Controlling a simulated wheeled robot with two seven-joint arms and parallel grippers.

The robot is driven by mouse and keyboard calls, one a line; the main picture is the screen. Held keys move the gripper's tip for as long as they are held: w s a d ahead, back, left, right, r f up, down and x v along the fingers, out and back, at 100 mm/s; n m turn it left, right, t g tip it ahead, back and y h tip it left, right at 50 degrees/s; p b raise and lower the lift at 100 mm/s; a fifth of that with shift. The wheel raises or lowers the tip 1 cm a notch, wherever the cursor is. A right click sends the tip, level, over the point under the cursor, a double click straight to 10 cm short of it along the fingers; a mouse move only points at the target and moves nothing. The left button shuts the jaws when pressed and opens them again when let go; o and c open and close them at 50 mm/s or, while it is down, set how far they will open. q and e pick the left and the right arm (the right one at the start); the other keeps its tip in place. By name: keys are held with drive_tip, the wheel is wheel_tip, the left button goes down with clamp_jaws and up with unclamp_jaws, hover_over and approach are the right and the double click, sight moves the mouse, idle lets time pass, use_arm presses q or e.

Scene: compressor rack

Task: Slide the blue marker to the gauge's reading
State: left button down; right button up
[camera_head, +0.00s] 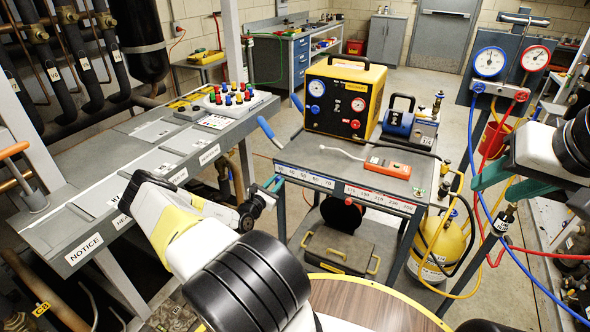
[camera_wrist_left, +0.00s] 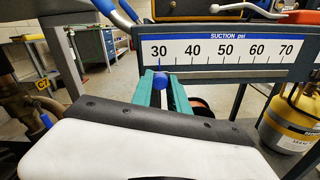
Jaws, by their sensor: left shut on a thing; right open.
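The blue marker (camera_wrist_left: 160,82) is a round blue knob below the suction scale (camera_wrist_left: 225,50), under the 30 mark. The teal fingers of my left gripper (camera_wrist_left: 160,90) are shut on it. In the head view my left gripper (camera_head: 274,184) is at the left end of the cart's front scale strip (camera_head: 305,177), and the marker is too small to make out there. The blue gauge (camera_head: 490,62) hangs at the upper right beside a red gauge (camera_head: 535,58); its needle is too small to read surely. My right gripper (camera_head: 508,182) is open at the right, apart from the scale.
The cart (camera_head: 345,155) carries a yellow machine (camera_head: 345,97), a blue pump (camera_head: 398,124) and an orange meter (camera_head: 387,167). A red scale (camera_head: 380,198) continues right along its front edge. A yellow cylinder (camera_head: 438,240) and hoses are at the right. A grey bench (camera_head: 140,165) is at the left.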

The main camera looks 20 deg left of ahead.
sight(292, 180)
use_arm(q)
drive_tip(key=shift+d, duration=0.1)
drive_tip(key=d, duration=0.5)
drive_tip(key=shift+s, duration=0.2)
drive_tip(key=shift+a, duration=0.1)
drive_tip(key=c, duration=1.3)
unclamp_jaws()
drive_tip(key=shift+o, duration=0.2)
drive_tip(key=shift+s, duration=0.1)
drive_tip(key=s, duration=0.7)
drive_tip(key=shift+s+a, duration=0.3)
